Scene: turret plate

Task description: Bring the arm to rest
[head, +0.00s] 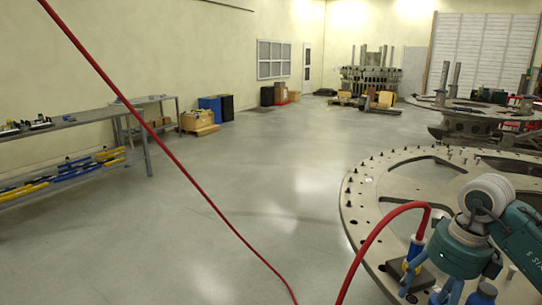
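My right arm comes in from the right edge, with its gripper (424,291) low over the near part of the large round turret plate (362,207). Its blue fingers point downward at the bottom of the view. A blue and yellow tool (413,255) with a red hose at its top stands upright beside the fingers, at a dark block on the plate. Whether the fingers touch or hold it is not clear. My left gripper is not in view.
The red hose (375,232) arches down left of the plate, and a red line (180,165) crosses the view diagonally. A workbench (75,120) stands at left, with boxes (200,120) beyond. More machinery (465,115) stands at back right. The middle floor is clear.

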